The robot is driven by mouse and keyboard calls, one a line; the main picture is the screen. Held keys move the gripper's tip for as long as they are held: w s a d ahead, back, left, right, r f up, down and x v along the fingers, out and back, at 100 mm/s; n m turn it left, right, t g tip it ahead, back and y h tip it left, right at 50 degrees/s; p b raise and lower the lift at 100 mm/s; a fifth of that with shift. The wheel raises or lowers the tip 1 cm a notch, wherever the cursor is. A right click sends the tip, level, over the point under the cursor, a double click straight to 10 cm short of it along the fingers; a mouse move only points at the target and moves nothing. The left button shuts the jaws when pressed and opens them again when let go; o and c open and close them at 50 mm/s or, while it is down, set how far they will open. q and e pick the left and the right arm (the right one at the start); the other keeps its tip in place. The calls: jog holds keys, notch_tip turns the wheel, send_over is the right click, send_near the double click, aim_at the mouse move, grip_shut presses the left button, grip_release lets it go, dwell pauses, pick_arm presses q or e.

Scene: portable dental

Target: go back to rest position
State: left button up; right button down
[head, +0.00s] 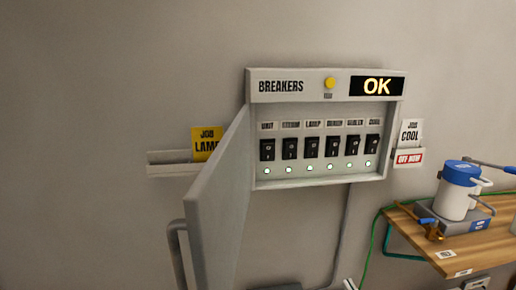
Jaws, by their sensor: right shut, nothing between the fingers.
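The grey breaker box (325,180) hangs on the wall, its door (220,200) swung open to the left. Several black switches (312,147) stand in a row, each with a lit pale green light below. The display (377,86) reads OK, and a yellow button (330,83) sits beside it. My right gripper is shut and empty, at most barely showing at the bottom of the view; its fingertips cannot be made out. It is apart from the box. My left gripper is out of view.
A yellow job card (207,141) stands on a wall rail (168,168) left of the door. A COOL card (411,130) sits in a holder (409,157) at right. A wooden shelf (455,250) carries a white canister with a blue lid (456,190). The open door juts out.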

jog(key=s+a+f+g+h, duration=0.1)
jog(key=s+f+g, duration=0.3)
jog(key=s+f, duration=0.6)
jog(key=s+a+f+g+h, duration=0.1)
jog(key=s+a+f+g, duration=0.3)
jog(key=s+f, duration=0.6)
jog(key=s, duration=0.3)
jog(key=shift+s+f+h, duration=0.3)
jog(key=shift+f+h, duration=0.1)
dwell(5.3)
